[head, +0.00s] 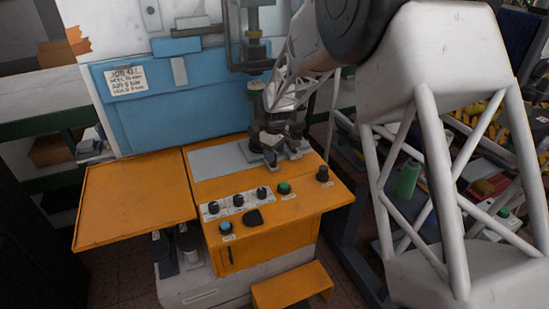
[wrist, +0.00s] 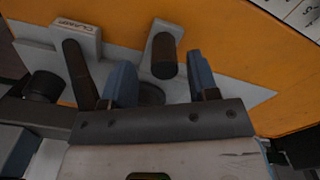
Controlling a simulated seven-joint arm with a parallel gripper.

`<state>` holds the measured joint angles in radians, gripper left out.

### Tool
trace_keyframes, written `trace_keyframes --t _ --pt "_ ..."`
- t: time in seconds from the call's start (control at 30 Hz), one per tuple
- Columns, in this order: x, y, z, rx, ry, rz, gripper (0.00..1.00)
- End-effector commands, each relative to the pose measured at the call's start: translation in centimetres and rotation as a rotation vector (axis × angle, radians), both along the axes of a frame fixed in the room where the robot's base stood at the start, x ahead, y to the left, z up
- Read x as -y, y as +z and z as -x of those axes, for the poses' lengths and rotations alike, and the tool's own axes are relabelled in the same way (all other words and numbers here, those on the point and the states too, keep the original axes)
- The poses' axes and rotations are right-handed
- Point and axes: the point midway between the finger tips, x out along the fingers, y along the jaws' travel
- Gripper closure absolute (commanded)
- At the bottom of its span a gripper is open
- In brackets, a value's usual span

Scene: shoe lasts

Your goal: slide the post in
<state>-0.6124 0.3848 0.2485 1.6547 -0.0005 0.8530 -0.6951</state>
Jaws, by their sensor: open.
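My gripper (wrist: 158,66) is open in the wrist view, its two blue-grey fingers apart with nothing gripped. A dark brown round post (wrist: 163,56) on a pale backing shows beyond and between the fingertips; I cannot tell whether either finger touches it. A second dark rod (wrist: 78,72) lies to the left by a pale labelled block (wrist: 72,32). A dark round shape (wrist: 151,93) sits between the finger bases, partly hidden by the gripper. In the head view my gripper (head: 281,153) is low over the back of the orange machine top, and the post cannot be made out there.
The orange machine top (head: 262,208) carries several knobs and buttons along its front. An empty orange side shelf (head: 135,203) is at left. A blue panel (head: 165,100) stands behind. A vertical machine column (head: 254,30) rises close to my arm.

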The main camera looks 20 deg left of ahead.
Motion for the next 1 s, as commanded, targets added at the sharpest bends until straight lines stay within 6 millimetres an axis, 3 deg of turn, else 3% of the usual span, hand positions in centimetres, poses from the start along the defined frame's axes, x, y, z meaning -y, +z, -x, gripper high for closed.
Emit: trace_keyframes --t 0.33,1.0 --pt "0.0 3.8 -0.1 0.001 0.000 -0.001 0.46" --pt "0.1 4.3 -0.1 0.000 -0.002 0.000 0.46"
